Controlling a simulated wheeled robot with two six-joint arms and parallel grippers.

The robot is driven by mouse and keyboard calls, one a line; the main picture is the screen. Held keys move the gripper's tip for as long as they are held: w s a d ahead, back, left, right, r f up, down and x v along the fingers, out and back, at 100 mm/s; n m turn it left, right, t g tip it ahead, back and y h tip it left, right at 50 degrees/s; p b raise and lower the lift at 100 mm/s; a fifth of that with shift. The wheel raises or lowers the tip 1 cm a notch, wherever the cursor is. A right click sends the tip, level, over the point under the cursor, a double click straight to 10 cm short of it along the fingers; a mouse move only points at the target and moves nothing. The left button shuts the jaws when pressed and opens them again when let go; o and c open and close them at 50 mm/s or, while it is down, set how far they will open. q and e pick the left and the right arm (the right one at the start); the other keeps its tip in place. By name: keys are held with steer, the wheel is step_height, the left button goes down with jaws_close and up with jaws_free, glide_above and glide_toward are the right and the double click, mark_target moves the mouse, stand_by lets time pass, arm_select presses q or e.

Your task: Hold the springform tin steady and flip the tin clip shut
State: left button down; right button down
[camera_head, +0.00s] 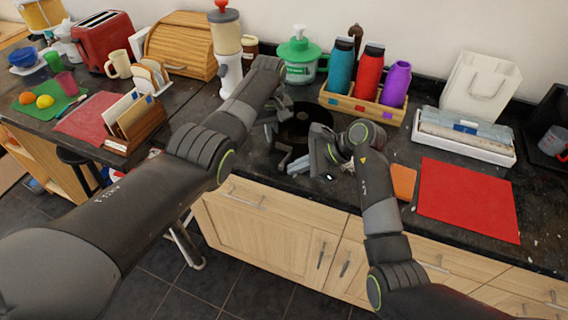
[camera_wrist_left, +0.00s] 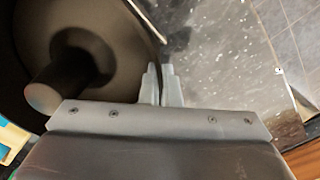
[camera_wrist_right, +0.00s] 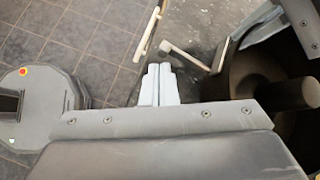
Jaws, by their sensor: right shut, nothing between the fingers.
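The springform tin (camera_head: 302,122) is dark and round, standing on the counter; its central tube (camera_wrist_left: 58,88) shows in the left wrist view. My left gripper (camera_wrist_left: 162,84) has its fingers close together at the tin's rim, apparently closed on the wall. The tin clip (camera_wrist_right: 187,56) shows in the right wrist view as a pale bar sticking out from the tin's side. My right gripper (camera_wrist_right: 158,84) is shut and empty, beside the tin with its fingertips just short of the clip. In the head view the arms partly hide the tin, and the clip is unclear.
Behind the tin stand a green-capped dispenser (camera_head: 298,58) and a wooden rack (camera_head: 340,101) of bottles. A red mat (camera_head: 468,198) and orange square (camera_head: 403,181) lie to the right. The counter's front edge, with drawers below, is close to my right gripper.

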steer(key=shift+w+a+r, duration=0.1)
steer(key=shift+w+a, duration=0.5)
steer(key=shift+a, duration=0.65)
steer(key=shift+w+a, duration=0.55)
steer(key=shift+a, duration=0.75)
steer(key=shift+w+a+r, duration=0.1)
steer(key=shift+w+a, duration=0.5)
steer(key=shift+a, duration=0.65)
stand_by(3.0)
steer(key=shift+d+f, duration=0.15)
steer(key=shift+d, duration=0.1)
steer(key=shift+s+d, duration=0.3)
steer(key=shift+d, duration=0.4)
steer(key=shift+s+d+f, duration=0.1)
steer(key=shift+s+d, duration=0.4)
steer(key=shift+d, duration=0.6)
steer(key=shift+s+d+r, duration=0.1)
steer(key=shift+s+d, duration=0.45)
steer(key=shift+d, duration=0.5)
steer(key=shift+s+d+f, duration=0.1)
steer(key=shift+s+d, duration=0.4)
steer(key=shift+d, duration=0.6)
